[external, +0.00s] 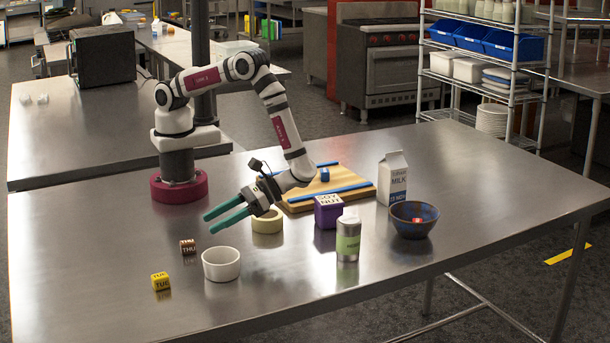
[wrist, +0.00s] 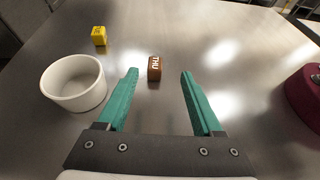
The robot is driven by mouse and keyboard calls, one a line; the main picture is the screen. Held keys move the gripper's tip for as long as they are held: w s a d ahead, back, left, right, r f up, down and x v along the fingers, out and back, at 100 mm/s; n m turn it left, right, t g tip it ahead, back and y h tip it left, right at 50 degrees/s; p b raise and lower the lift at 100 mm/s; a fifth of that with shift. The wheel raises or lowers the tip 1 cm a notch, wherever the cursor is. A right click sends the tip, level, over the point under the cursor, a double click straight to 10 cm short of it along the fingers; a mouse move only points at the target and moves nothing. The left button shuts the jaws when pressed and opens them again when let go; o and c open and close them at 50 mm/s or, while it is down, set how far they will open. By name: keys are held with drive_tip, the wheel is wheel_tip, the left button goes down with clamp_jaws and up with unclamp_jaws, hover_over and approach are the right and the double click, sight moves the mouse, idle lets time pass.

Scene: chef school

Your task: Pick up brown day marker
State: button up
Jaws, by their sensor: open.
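The brown day marker (external: 188,247) is a small cube with "THU" in white letters. It sits on the steel table, left of and behind the white bowl in the external view. In the wrist view the brown day marker (wrist: 154,68) lies ahead of my gripper, between the lines of its two fingers and nearer the left one. My gripper (external: 223,213) has green fingers, is open and empty, and is held above the table. The open fingers also show in the wrist view (wrist: 159,73).
A white bowl (external: 221,264) and a yellow "TUE" cube (external: 160,281) are near the brown marker. To the right are a tape roll (external: 267,222), purple box (external: 328,211), green-labelled shaker (external: 348,240), milk carton (external: 392,178) and blue bowl (external: 414,220). The table's left is clear.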

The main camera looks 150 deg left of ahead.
sight(190, 241)
drive_tip(key=x, duration=0.6)
drive_tip(key=f+x, duration=0.1)
drive_tip(key=x, duration=0.2)
drive_tip(key=shift+w+a, duration=0.2)
drive_tip(key=shift+w, duration=0.2)
drive_tip(key=shift+c, duration=0.3)
clamp_jaws()
